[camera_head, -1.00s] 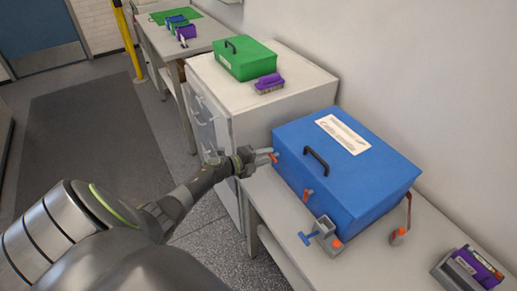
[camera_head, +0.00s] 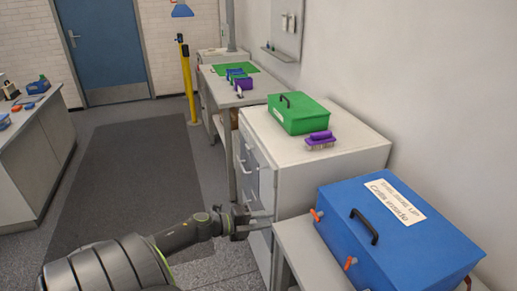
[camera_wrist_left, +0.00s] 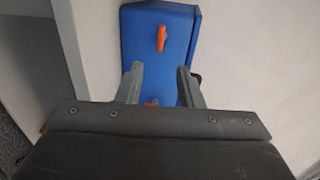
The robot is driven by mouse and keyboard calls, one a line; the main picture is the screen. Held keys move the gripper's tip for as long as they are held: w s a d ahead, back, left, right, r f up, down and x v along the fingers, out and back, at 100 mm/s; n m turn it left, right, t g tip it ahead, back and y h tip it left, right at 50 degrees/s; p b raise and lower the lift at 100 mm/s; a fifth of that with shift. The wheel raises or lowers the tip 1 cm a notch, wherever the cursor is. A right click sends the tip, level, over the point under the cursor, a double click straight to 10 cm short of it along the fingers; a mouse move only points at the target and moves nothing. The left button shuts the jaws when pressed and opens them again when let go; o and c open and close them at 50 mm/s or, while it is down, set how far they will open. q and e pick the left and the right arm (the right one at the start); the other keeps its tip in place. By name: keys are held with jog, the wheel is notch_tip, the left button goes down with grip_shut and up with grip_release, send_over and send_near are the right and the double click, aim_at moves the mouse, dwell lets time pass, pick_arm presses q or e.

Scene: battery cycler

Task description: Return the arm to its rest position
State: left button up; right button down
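My left arm comes in from the lower left in the head view, with its left gripper (camera_head: 262,222) in front of the white cabinet and left of the blue box (camera_head: 390,245). In the left wrist view the two fingers of the left gripper (camera_wrist_left: 160,85) stand apart with nothing held between them. Beyond them the blue box (camera_wrist_left: 157,15) shows, with an orange latch (camera_wrist_left: 161,38) on its side. The gripper looks apart from the box. My right gripper is not in view.
The blue box stands on a bench (camera_head: 305,255). A white cabinet (camera_head: 300,165) carries a green box (camera_head: 298,113) and a purple brush (camera_head: 320,138). A farther table (camera_head: 225,95) holds small items. A dark floor mat (camera_head: 130,185) lies left, clear. A counter (camera_head: 30,150) stands far left.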

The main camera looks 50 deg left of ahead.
pick_arm(q)
jog(key=shift+v, duration=0.75)
jog(key=s+a+f+n+g+y, duration=0.2)
jog(key=s+f+n+y, duration=0.35)
jog(key=f, duration=0.75)
jog(key=s+a+f+n+g+y, duration=0.25)
jog(key=s+f+n, duration=0.35)
jog(key=f+n, duration=0.45)
jog(key=s+d+f+n+g, duration=0.3)
jog(key=s+d+f+g, duration=0.1)
jog(key=s+d+f, duration=0.6)
jog(key=s+d+f+n+g+b, duration=0.1)
jog(key=s+d+f+n+g, duration=0.3)
jog(key=s+d+f, duration=0.6)
jog(key=s+f+g, duration=0.1)
jog(key=s, duration=0.4)
jog(key=shift+s+h, duration=0.4)
jog(key=shift+w+f, duration=0.1)
jog(key=shift+f, duration=0.05)
